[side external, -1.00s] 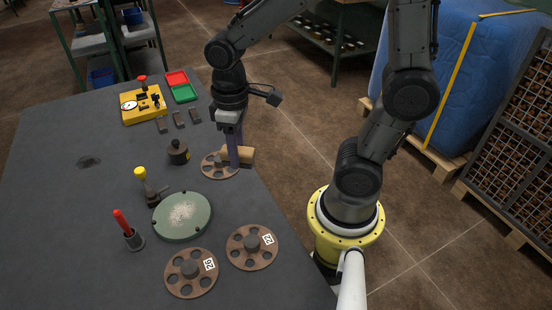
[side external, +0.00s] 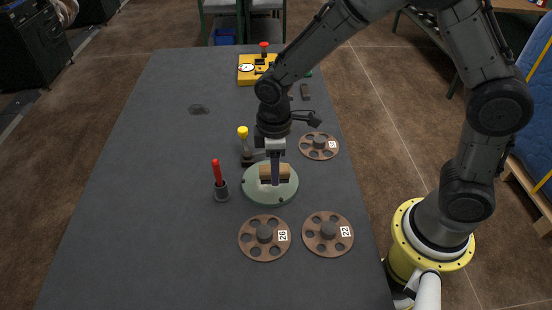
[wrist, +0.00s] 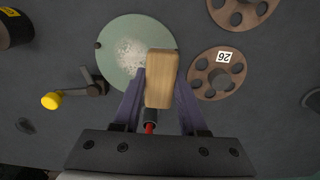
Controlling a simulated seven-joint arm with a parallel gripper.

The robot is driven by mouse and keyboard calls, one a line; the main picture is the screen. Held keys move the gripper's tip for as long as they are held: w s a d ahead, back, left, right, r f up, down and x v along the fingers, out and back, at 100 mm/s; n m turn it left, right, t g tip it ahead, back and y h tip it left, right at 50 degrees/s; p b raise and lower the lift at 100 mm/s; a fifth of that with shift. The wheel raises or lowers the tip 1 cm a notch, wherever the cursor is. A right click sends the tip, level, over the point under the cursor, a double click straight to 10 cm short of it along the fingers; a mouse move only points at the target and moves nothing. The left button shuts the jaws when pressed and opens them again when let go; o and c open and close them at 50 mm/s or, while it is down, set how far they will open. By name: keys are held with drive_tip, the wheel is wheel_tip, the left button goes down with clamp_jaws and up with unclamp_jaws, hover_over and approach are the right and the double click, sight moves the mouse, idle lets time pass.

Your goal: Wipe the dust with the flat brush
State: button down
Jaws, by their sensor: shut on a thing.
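My gripper (side external: 275,183) is shut on the flat brush (wrist: 160,78), a pale wooden block. It also shows in the side external view (side external: 265,173), low over the round green plate (side external: 287,194). White dust (wrist: 132,54) lies in a patch near the middle of the plate (wrist: 109,68). In the wrist view the brush overlaps the plate's lower right part, beside the dust. In the side view the brush and fingers hide much of the dust. I cannot tell whether the brush touches the plate.
A red-handled tool (side external: 216,174) stands in a dark holder left of the plate. A yellow-knobbed clamp (side external: 243,134) is just behind it. Holed brown discs lie in front (side external: 264,248), front right (side external: 328,246) and back right (side external: 319,146). The grey table's left side is clear.

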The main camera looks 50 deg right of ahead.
sight(267, 193)
drive_tip(key=shift+f, duration=1.95)
drive_tip(key=shift+w+d+f, duration=0.3)
drive_tip(key=shift+f, duration=0.3)
drive_tip(key=shift+w+d, duration=2.4)
drive_tip(key=shift+w+a, duration=0.15)
drive_tip(key=shift+w, duration=0.15)
drive_tip(key=shift+a, duration=0.3)
drive_tip(key=shift+s+a, duration=2.65)
drive_tip(key=shift+s, duration=0.1)
drive_tip(key=shift+w+a, duration=0.3)
drive_tip(key=shift+w, duration=0.1)
drive_tip(key=shift+w+d, duration=2.65)
drive_tip(key=shift+w, duration=0.05)
drive_tip(key=shift+w+d+r, duration=0.1)
drive_tip(key=shift+w+d, duration=0.05)
wheel_tip(267, 193, up, 8)
